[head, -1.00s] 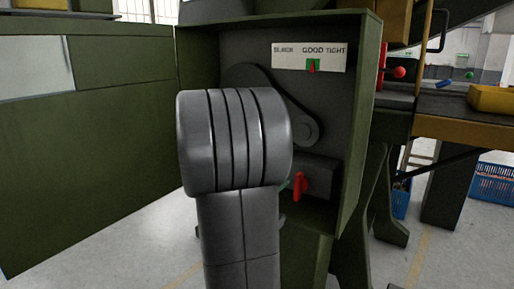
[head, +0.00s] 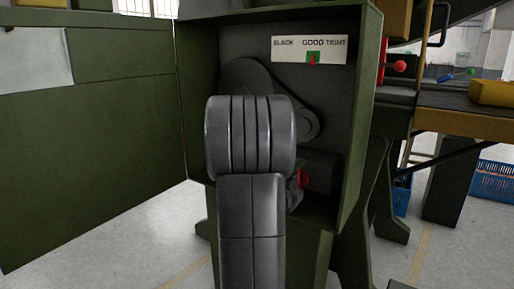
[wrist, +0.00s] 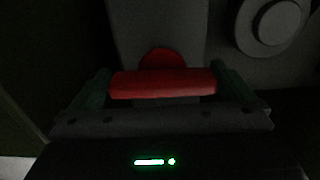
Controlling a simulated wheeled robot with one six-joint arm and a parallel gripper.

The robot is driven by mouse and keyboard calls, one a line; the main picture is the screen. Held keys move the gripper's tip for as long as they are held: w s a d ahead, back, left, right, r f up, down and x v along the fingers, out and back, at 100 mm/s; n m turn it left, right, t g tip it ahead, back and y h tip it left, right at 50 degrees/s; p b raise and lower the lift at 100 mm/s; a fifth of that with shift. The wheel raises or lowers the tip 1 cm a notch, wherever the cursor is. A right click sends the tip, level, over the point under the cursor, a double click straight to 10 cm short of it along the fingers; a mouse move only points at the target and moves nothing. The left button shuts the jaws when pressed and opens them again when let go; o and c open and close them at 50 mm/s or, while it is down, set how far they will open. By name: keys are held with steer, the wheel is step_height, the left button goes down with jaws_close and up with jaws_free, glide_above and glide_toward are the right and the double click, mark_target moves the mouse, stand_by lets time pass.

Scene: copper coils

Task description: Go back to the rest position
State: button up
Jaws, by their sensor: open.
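In the wrist view, my gripper (wrist: 160,84) is open, with one dark green finger at each side of a red handle (wrist: 163,84). The handle lies crosswise between the fingers, and a rounded red part shows behind it. The picture is too dark to tell whether the fingers touch it. In the head view, the red handle (head: 303,178) shows just right of my grey arm, low in an open green cabinet (head: 352,120). My arm hides most of my gripper and part of the handle there.
A gauge plate (head: 285,50) with a red pointer over green sits high in the cabinet, above a dark belt cover (head: 245,75). The open green door (head: 95,150) stands at left. A bench (head: 455,122) and blue crates (head: 490,182) stand at right.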

steer(key=shift+s+a+r+n+p, duration=0.1)
steer(key=shift+r+n+p, duration=0.1)
steer(key=shift+n+p, duration=1.05)
steer(key=shift+a+r+n+p, duration=0.15)
steer(key=shift+n+p, duration=0.6)
steer(key=shift+p, duration=0.95)
steer(key=n+p, duration=0.4)
steer(key=p, duration=0.3)
steer(key=shift+d+p, duration=0.1)
steer(key=shift+p, duration=0.2)
steer(key=v, duration=1.2)
steer(key=shift+s+f, duration=0.15)
steer(key=shift+f, duration=0.05)
